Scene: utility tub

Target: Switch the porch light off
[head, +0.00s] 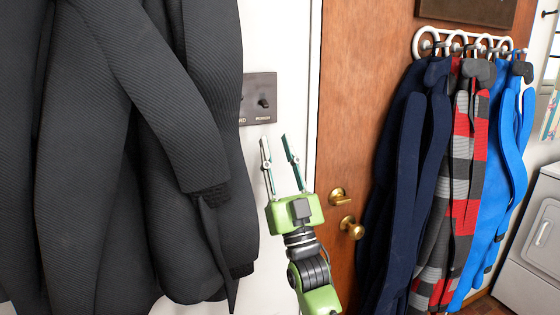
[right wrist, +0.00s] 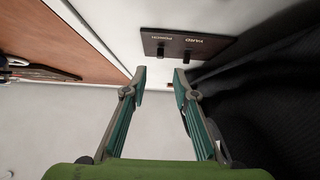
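A dark switch plate (head: 258,90) is on the white wall, between the black coat and the wooden door. Its right-hand toggle (head: 264,103) has a small label under it that seems to read PORCH; the left part of the plate is hidden by the coat. The right wrist view shows the plate (right wrist: 173,42) upside down with two toggles, the porch one (right wrist: 160,50) on the left. I cannot tell whether it is up or down. My right gripper (head: 276,138) is open and empty, its fingertips pointing up just below the plate, apart from it. My left gripper is not in view.
A black coat (head: 130,150) hangs close on the left. The wooden door (head: 345,110) has a brass knob (head: 352,228). Several coats hang from a white rack (head: 470,42) on the door. A white appliance (head: 535,235) stands at far right.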

